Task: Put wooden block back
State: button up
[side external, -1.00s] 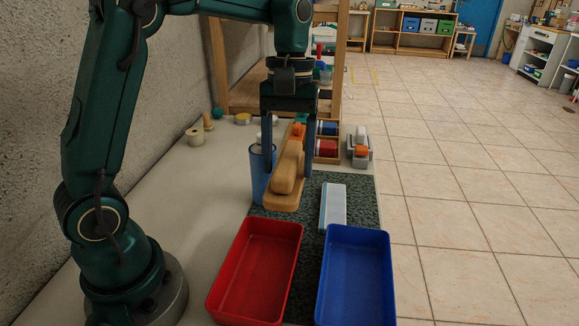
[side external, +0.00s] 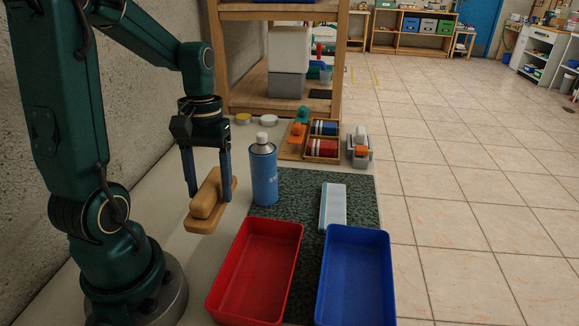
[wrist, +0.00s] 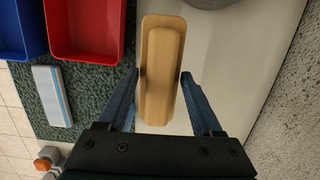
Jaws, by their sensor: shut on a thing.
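The wooden block (side external: 209,203) is a light tan base with a narrower rounded bar on top. My gripper (side external: 208,190) is shut on the wooden block, its two fingers on either side of the narrower bar. The block appears to be held above the pale table, left of the blue spray can. In the wrist view the wooden block (wrist: 160,70) lies lengthwise between my fingertips (wrist: 162,78). No plinth for the block can be made out in these frames.
A blue spray can (side external: 264,172) stands right of the block. A red tray (side external: 255,270) and a blue tray (side external: 355,275) are in front. A white-and-blue bar (side external: 333,206) lies on the dark mat (side external: 290,190). The pale table (side external: 160,215) is clear near the wall.

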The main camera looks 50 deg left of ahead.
jog(key=shift+f, duration=3.25)
jog(key=shift+f, duration=0.1)
jog(key=o, duration=1.2)
